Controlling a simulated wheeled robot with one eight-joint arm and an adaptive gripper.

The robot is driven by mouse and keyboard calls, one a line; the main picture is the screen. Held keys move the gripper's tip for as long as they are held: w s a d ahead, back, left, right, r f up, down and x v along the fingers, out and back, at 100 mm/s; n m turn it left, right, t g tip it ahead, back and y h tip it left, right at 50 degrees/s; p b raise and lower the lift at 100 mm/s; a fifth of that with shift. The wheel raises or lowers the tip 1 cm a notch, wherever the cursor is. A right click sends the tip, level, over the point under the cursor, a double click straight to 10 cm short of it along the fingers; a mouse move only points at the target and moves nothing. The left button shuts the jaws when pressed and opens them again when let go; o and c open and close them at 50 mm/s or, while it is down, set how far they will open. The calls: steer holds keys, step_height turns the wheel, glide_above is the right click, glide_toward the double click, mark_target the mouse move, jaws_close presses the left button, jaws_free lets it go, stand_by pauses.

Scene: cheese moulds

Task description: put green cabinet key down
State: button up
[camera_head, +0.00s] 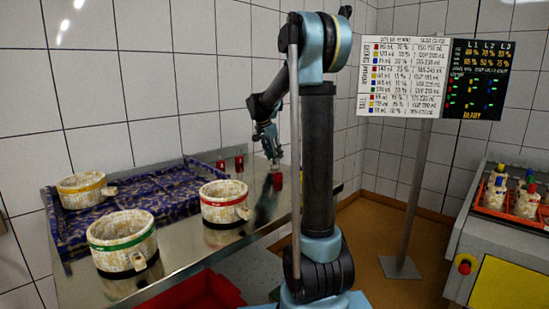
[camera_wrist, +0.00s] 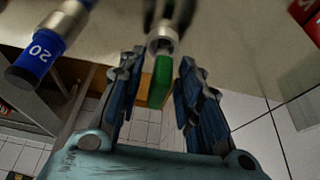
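My gripper (camera_wrist: 162,75) fills the lower part of the wrist view, with its two blue-grey fingers apart. A narrow green piece (camera_wrist: 162,80) shows between the fingertips, with visible gaps on both sides. It sits right at a round metal fitting (camera_wrist: 162,43). It may be the green cabinet key, but I cannot make out a key shape. In the head view my gripper (camera_head: 268,143) hangs over the back right end of the metal table (camera_head: 190,255). No key can be made out there.
Moulds with green (camera_head: 122,241), red (camera_head: 224,203) and yellow (camera_head: 86,190) bands stand left. Small red pieces (camera_head: 277,182) are near my gripper. A signboard (camera_head: 400,76) stands right.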

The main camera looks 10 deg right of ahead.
steer(key=v, duration=1.1)
steer(key=shift+r, duration=0.25)
steer(key=shift+s+a, duration=0.1)
steer(key=shift+s, duration=0.05)
